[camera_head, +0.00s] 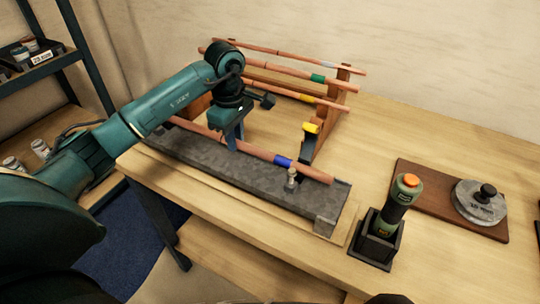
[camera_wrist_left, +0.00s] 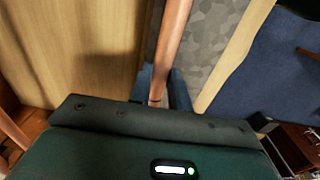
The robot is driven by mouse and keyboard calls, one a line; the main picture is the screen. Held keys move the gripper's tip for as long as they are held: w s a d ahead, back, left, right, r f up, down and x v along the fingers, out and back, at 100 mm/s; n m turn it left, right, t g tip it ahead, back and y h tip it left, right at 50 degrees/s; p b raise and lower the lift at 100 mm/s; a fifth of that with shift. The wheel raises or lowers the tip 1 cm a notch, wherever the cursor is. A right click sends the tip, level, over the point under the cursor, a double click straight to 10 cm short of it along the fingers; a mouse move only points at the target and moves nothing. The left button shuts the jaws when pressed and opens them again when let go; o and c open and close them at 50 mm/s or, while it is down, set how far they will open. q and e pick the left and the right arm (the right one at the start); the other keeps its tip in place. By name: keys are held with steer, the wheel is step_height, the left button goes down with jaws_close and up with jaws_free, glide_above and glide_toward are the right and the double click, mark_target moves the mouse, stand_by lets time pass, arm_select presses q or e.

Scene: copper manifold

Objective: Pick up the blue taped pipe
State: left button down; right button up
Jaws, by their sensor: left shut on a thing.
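The blue taped pipe (camera_head: 258,152) is a copper pipe with a blue band (camera_head: 283,161) near its right end. It runs along the long grey slab (camera_head: 215,162) at the table's front; I cannot tell whether it is clear of its supports. My left gripper (camera_head: 233,143) points down and is shut on the blue taped pipe, left of the blue band. In the left wrist view the pipe (camera_wrist_left: 172,45) runs up from between the blue fingers (camera_wrist_left: 160,90). The fingertips are partly hidden by the gripper body. My right gripper is not in view.
Behind, a wooden rack (camera_head: 342,80) holds copper pipes with green (camera_head: 317,78) and yellow (camera_head: 307,98) bands. A small metal fitting (camera_head: 291,178) stands by the pipe's right end. A round weight (camera_head: 480,203) sits on a brown board (camera_head: 424,186).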

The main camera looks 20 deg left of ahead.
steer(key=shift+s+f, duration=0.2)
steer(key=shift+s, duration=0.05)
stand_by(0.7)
